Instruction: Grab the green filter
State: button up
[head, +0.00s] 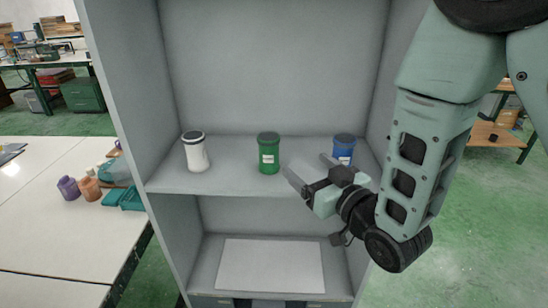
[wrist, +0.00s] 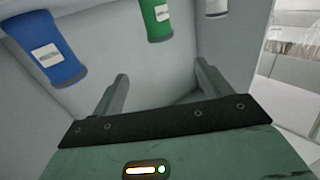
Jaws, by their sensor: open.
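The green filter (head: 269,153) is an upright green can with a dark lid and a pale label. It stands on the upper shelf, between a white filter on the left and a blue one on the right. In the wrist view the green filter (wrist: 156,18) shows at the top, cut off by the edge. My gripper (head: 308,172) is open and empty, with its fingers to the right of the green filter and in front of the blue one. The fingers also show in the wrist view (wrist: 160,85), apart from the filter.
The white filter (head: 195,152) and the blue filter (head: 343,149) share the shelf (head: 225,180); my gripper partly covers the blue one. The cabinet's side walls (head: 130,90) bound the shelf. A lower shelf holds a pale flat panel (head: 272,265). A white table (head: 60,225) stands left.

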aim_at(275, 143)
jog(key=shift+f+p+x, duration=0.15)
jog(key=shift+p+x, duration=0.3)
jog(key=shift+x, duration=3.75)
jog(key=shift+f+p+x, duration=0.15)
jog(key=shift+p+x, duration=0.25)
jog(key=shift+x, duration=3.75)
jog(key=c, duration=1.1)
